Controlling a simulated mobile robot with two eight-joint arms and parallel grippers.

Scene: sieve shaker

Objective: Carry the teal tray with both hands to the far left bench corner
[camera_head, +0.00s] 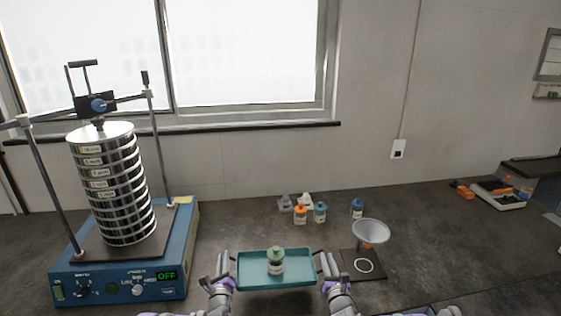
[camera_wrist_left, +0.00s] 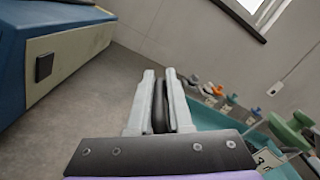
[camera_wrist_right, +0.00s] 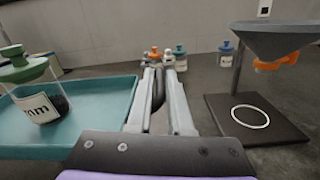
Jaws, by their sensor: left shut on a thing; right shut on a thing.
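The teal tray (camera_head: 300,279) is at the front middle of the bench, with a green-capped jar (camera_head: 276,262) standing upright on it. My left gripper (camera_head: 220,284) is shut on the tray's left side; its fingers show close together in the left wrist view (camera_wrist_left: 160,100), with the tray (camera_wrist_left: 205,117) to their right. My right gripper (camera_head: 331,276) is shut on the tray's right side, and the right wrist view shows the tray (camera_wrist_right: 95,105) left of its fingers (camera_wrist_right: 163,90). I cannot tell whether the tray touches the bench.
A blue sieve shaker (camera_head: 130,281) with a sieve stack (camera_head: 115,185) fills the left side. A funnel (camera_head: 370,232) on a dark-based stand (camera_head: 362,268) is close right of the tray. Several small bottles (camera_head: 320,212) stand behind it. The far left corner is behind the shaker.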

